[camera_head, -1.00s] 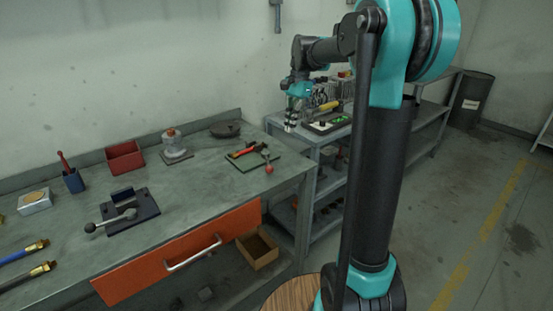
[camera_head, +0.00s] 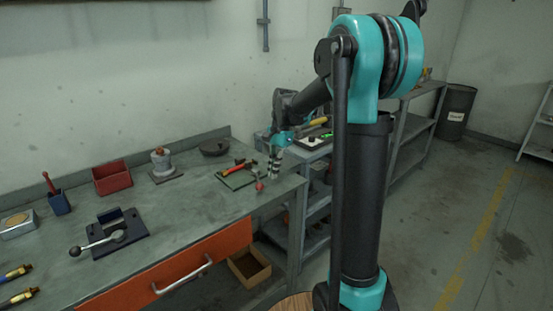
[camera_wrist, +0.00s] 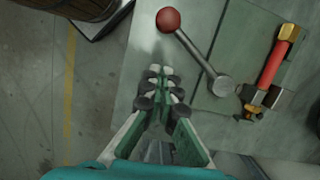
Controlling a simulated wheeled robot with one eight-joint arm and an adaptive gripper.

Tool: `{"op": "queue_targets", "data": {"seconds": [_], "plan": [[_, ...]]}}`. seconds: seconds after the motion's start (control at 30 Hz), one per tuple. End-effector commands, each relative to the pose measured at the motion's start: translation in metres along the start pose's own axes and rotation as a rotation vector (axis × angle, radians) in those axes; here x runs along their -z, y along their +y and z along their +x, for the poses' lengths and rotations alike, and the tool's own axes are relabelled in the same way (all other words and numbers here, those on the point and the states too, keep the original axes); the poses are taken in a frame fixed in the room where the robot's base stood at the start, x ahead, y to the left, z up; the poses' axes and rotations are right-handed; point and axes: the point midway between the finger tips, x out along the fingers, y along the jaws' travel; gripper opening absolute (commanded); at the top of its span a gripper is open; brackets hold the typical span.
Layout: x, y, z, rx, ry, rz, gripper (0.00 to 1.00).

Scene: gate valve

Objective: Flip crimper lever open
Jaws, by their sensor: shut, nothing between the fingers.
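The crimper is on a green plate (camera_head: 236,181) at the right end of the bench. It bears a red piece with brass ends (camera_wrist: 275,62), which sits in a dark clamp. Its lever, a metal rod with a red ball knob (camera_wrist: 168,19), runs from a round grey hub (camera_wrist: 222,86). The knob also shows in the head view (camera_head: 259,187), near the bench's front edge. My gripper (camera_wrist: 160,76) is shut and empty, with its fingertips together. It is beside the lever, to its lower left in the wrist view, with a visible gap. In the head view, my gripper (camera_head: 274,168) is right of the crimper.
A dark plate (camera_head: 120,238) with a black-knobbed lever lies at the bench's left. A red bin (camera_head: 111,179), a grey round fixture (camera_head: 162,165) and a dark disc (camera_head: 215,147) stand behind. An orange drawer front (camera_head: 200,265) is below. A shelf unit stands to the right.

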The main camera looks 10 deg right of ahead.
Motion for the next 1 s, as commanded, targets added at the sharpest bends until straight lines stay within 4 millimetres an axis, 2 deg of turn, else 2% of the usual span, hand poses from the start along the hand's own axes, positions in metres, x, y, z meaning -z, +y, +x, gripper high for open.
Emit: {"op": "queue_targets", "data": {"seconds": [0.03,0.1,0.3,1.0], "plan": [[-0.01,0.0,0.003,-0.001,-0.001,-0.006,0.0],[-0.018,0.001,0.006,-0.001,-0.001,-0.004,0.0],[-0.03,0.0,0.011,-0.001,-0.001,-0.003,0.0],[-0.036,-0.001,0.013,0.011,-0.001,0.048,0.0]]}}
